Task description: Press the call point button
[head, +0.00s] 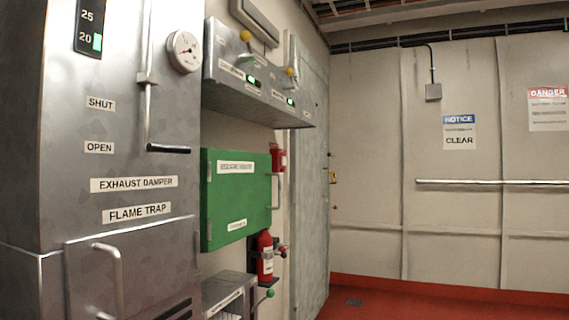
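A small red box (278,158) is on the wall beyond the green cabinet, just past its right edge. It looks like the call point, but it is seen at a steep angle and its button cannot be made out. A small yellow fitting (332,177) sits farther right, by the grey door; it is too small to tell what it is. My gripper is not in view.
A grey metal unit (120,230) with handles fills the left. A green cabinet (228,200) and a shelf-like panel (258,85) jut from the wall. A red fire extinguisher (265,256) hangs below. Red floor (400,302) is clear at the right.

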